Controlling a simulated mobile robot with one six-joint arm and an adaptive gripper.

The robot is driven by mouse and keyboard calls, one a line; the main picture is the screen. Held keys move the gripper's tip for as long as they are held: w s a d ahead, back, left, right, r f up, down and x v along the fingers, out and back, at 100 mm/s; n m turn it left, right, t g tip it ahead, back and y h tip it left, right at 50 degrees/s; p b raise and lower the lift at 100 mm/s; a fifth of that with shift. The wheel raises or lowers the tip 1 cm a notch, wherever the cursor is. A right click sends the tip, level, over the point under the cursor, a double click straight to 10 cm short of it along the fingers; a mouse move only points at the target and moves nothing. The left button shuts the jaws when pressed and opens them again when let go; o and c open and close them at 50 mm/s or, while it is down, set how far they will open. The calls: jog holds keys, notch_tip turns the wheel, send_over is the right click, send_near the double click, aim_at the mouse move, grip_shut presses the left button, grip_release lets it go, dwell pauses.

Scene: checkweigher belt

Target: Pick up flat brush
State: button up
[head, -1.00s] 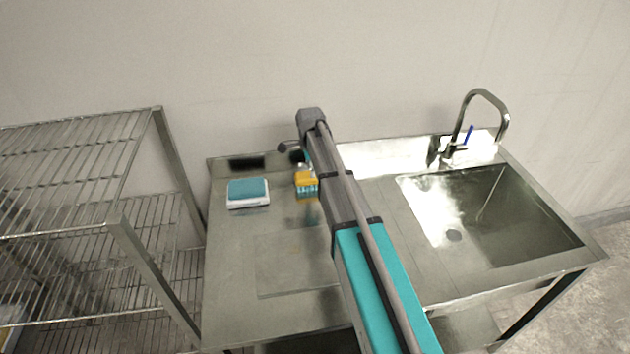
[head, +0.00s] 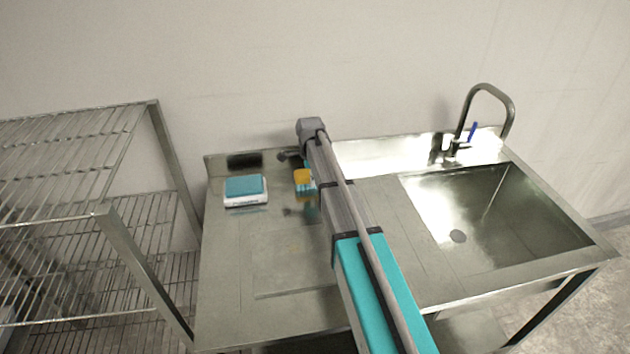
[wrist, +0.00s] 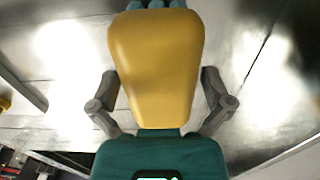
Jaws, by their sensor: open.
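The flat brush (wrist: 155,65) has a yellow body and fills the middle of the wrist view, with teal tufts at its top edge. In the head view the brush (head: 302,176) is a small yellow block with teal and white below it, near the back of the steel counter, partly beside my arm. My gripper (wrist: 160,82) is open, one grey finger on each side of the yellow body. I cannot tell whether the fingers touch it.
A white scale with a teal top (head: 245,190) stands left of the brush on the counter (head: 225,270). A sink (head: 500,215) with a tap (head: 487,88) is at right. A wire rack (head: 130,220) stands at left. The counter's front left is clear.

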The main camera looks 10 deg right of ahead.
dwell(0.5)
jog(key=c, duration=1.1)
jog(key=shift+r, duration=0.15)
notch_tip(320, 180, up, 2)
jog(key=shift+p, duration=1.2)
jog(key=s+r+p, duration=1)
jog(key=s, duration=0.4)
jog(key=shift+d+r+p, duration=0.15)
jog(key=shift+r+p, duration=0.2)
